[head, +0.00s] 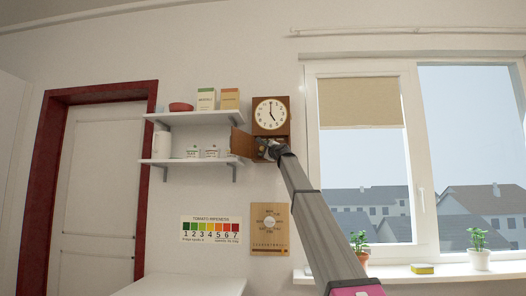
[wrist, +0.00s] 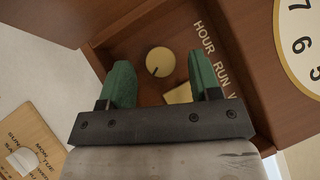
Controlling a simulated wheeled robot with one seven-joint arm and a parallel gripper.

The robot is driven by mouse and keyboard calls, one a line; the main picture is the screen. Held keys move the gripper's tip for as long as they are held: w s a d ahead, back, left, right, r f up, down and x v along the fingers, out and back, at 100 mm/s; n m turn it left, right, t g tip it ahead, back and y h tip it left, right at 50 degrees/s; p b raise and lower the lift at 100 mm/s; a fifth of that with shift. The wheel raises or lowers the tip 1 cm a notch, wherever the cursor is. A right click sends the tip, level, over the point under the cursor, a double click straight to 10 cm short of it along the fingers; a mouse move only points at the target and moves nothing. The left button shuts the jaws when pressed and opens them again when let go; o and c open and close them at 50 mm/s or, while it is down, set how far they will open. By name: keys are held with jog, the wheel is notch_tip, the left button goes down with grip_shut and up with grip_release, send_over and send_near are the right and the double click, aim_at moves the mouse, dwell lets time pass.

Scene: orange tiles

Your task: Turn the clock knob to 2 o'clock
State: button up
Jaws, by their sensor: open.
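The wooden clock (head: 283,125) hangs on the wall between the shelves and the window. Its white face (head: 269,113) shows the hands at about 5 o'clock. The small door (head: 240,143) below the face stands open to the left. In the wrist view, a round brass knob (wrist: 159,62) with a dark mark toward its lower left sits inside the open compartment. The words "HOUR RUN" and a cut-off letter run to its right. My gripper (head: 263,144) is at the compartment. Its green fingers (wrist: 160,75) are open, one on each side of the knob in the picture; contact cannot be told.
Two white shelves (head: 200,118) with boxes and jars are left of the clock. A wooden panel with a dial (head: 269,240) hangs below. A pale yellowish piece (wrist: 178,95) lies below the knob, partly hidden. The window sill (head: 400,273) holds plants.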

jog(key=shift+x, duration=0.8)
jog(key=c, duration=0.9)
jog(key=shift+c, duration=0.2)
